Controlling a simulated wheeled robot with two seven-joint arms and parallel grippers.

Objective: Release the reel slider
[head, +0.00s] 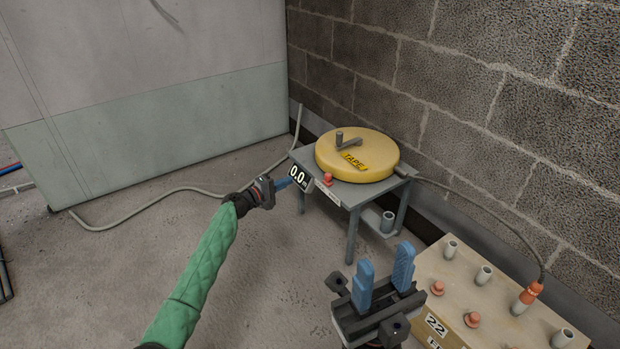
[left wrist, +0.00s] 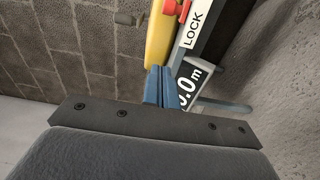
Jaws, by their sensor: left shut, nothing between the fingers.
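The yellow reel (head: 345,162), marked TAPE and fitted with a grey crank, lies flat on a small grey table (head: 353,193). A red knob (head: 327,180), likely the slider's, sits at the table's front edge by a white label. In the left wrist view the red knob (left wrist: 173,6) is cut by the top edge, beside the label reading LOCK (left wrist: 192,27). My left gripper (head: 285,183) is shut and empty, just left of the 0.0 m display (head: 299,178); its blue fingers (left wrist: 159,84) overlap the display's edge in the wrist view. My right gripper (head: 384,262) is open and empty.
A tan box (head: 500,290) with grey pipe stubs, red knobs and an orange connector stands at the lower right, near my right gripper. A grey conduit runs from the reel to it. A block wall (head: 470,90) rises behind. The floor at left is mostly clear.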

